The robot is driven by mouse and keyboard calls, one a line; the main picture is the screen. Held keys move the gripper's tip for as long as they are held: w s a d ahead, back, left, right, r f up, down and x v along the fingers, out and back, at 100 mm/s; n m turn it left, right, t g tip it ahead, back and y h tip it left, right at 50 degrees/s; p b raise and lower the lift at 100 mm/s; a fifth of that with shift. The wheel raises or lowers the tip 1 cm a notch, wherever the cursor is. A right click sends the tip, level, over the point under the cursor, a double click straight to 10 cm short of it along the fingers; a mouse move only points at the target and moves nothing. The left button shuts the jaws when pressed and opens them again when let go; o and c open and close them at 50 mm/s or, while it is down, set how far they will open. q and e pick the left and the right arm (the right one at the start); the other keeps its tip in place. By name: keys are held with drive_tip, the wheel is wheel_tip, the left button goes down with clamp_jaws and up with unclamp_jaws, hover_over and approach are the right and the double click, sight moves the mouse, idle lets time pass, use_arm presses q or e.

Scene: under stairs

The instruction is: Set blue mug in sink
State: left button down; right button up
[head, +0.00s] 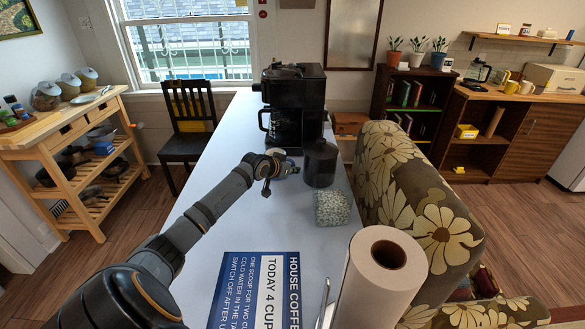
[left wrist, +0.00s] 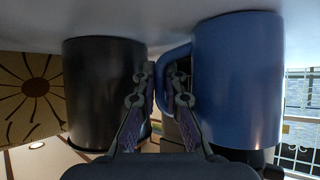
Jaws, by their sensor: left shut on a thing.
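The blue mug (left wrist: 238,80) fills the right part of the left wrist view, with its handle toward my gripper. My left gripper (left wrist: 160,85) is shut on the mug's handle, one finger on each side of it. In the head view my left gripper (head: 285,168) is low over the white table, just left of a black canister (head: 320,164). The mug is mostly hidden there behind the gripper. The canister also shows in the left wrist view (left wrist: 103,95), close beside the fingers. No sink is in view. My right gripper is not in view.
A black coffee machine (head: 293,100) stands behind the gripper. A speckled box (head: 332,208), a paper towel roll (head: 378,280) and a blue-and-white sign (head: 262,290) are nearer. A flowered armchair (head: 420,205) borders the table's right side. The table's left strip is clear.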

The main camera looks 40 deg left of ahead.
use_arm(q)
drive_tip(key=c, duration=1.7)
unclamp_jaws()
drive_tip(key=shift+f, duration=0.1)
drive_tip(key=shift+r, duration=0.25)
drive_tip(key=v, duration=0.6)
drive_tip(key=shift+s+p, duration=0.25)
drive_tip(key=shift+p, duration=0.05)
drive_tip(key=p+v, duration=0.5)
drive_tip(key=p, duration=0.5)
drive_tip(key=shift+s+d+r+p, duration=0.1)
drive_tip(key=shift+s+r+p, duration=0.15)
drive_tip(key=shift+p, duration=0.1)
